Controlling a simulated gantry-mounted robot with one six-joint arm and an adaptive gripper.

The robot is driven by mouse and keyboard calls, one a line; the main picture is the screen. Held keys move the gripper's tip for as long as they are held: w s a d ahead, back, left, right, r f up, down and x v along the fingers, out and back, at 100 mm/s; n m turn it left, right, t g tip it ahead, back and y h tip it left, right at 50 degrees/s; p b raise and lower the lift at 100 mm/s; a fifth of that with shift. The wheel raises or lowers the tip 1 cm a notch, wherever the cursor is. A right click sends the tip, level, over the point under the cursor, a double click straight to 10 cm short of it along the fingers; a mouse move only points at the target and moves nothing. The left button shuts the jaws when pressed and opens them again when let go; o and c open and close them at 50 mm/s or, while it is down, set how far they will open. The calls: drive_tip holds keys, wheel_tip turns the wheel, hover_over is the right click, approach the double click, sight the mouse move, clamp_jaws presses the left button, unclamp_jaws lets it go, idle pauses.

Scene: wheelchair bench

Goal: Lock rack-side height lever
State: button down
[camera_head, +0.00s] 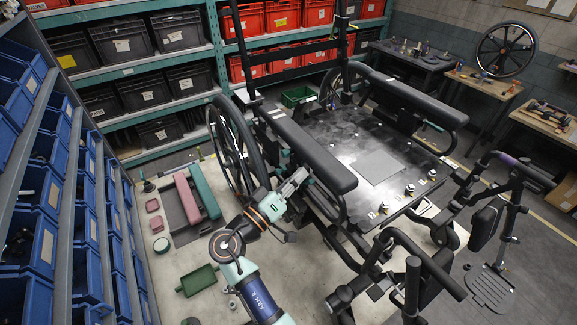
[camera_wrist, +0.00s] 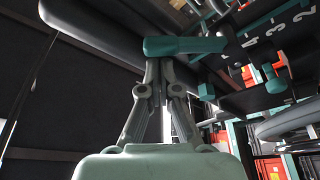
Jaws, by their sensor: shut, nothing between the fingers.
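The teal height lever (camera_wrist: 185,46) lies roughly crosswise at the tips of my gripper (camera_wrist: 160,62) in the wrist view, under the dark armrest pad (camera_wrist: 90,18). My gripper's fingers are together with nothing between them. The tips appear to touch the lever or sit just short of it; I cannot tell which. In the head view my gripper (camera_head: 298,178) is beside the wheelchair's near armrest (camera_head: 310,155), its fingertips largely hidden. I cannot make out the lever clearly there.
A dark plate marked with numbers (camera_wrist: 265,38) and another teal part (camera_wrist: 277,80) are right of my gripper. The large wheel (camera_head: 232,148) stands close to my arm. Blue bins (camera_head: 38,180) line the left. A green tray (camera_head: 198,280) lies on the bench.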

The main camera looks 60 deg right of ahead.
drive_tip(key=shift+s+a+f, duration=0.1)
drive_tip(key=shift+s+f, duration=0.1)
drive_tip(key=shift+f, duration=0.05)
